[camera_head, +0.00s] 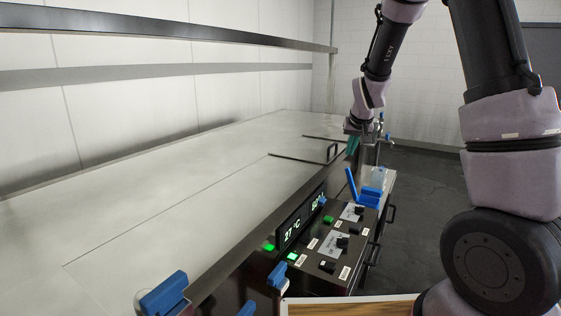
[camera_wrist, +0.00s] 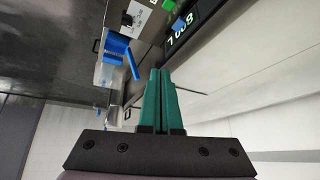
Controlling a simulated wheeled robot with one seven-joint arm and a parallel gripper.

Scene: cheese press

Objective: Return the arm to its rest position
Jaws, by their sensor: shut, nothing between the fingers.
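My gripper (camera_wrist: 160,88) shows in the wrist view with its two green fingers close together and nothing between them. In the head view my gripper (camera_head: 353,146) is at the far end of my arm, beside the right edge of the cheese press, beyond the control panel. My arm reaches in from the right of the head view and bends down to it. The fingers are partly hard to make out there.
The press's pale top (camera_head: 170,190) fills the left. The control panel (camera_head: 335,240) has a lit display (camera_head: 292,233). Blue parts (camera_head: 370,192) stand beyond it, and a handle (camera_head: 332,152) is near my gripper. Dark floor (camera_head: 425,195) is open at right.

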